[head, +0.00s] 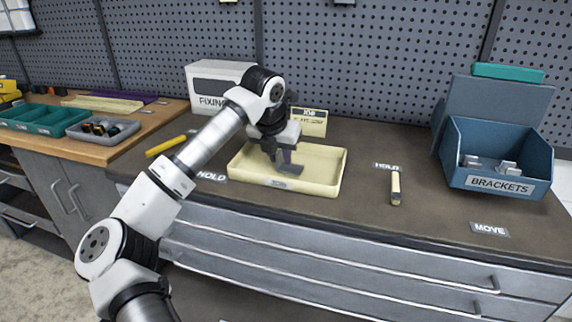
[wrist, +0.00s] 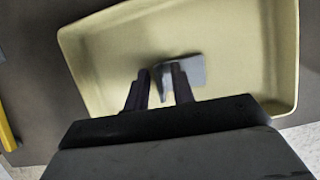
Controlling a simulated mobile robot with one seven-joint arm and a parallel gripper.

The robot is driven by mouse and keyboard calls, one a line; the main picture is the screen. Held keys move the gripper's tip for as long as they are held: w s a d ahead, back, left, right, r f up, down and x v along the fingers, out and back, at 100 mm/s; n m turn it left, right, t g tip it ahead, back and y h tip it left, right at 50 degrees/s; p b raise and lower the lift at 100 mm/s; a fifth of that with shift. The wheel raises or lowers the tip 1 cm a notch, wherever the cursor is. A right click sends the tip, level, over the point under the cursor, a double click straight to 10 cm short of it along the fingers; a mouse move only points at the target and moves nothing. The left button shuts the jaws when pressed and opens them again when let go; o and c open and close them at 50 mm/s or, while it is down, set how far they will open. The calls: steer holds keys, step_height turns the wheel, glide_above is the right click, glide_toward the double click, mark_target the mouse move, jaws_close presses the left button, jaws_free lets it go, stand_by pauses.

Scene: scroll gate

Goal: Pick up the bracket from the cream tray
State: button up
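The grey bracket (head: 290,169) lies in the cream tray (head: 334,178), near its middle. In the wrist view, the bracket (wrist: 196,70) shows a flat plate on the right and a darker upright flange on the left. My gripper (head: 284,155) points down into the tray, right at the bracket. In the wrist view, my gripper's two fingers (wrist: 161,75) stand apart, with the flange between them. A gap shows between the left finger and the flange. The right finger covers part of the bracket. Contact on that side cannot be told.
A blue bin (head: 500,184) labelled BRACKETS, holding grey brackets, stands at the right. A white box (head: 207,88) and a small sign (head: 309,121) stand behind the tray. A yellow-handled item (head: 166,145) lies left, and a small cream-and-dark block (head: 395,188) lies right. The bench between block and bin is clear.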

jaws_close()
steer(key=shift+r, duration=0.2)
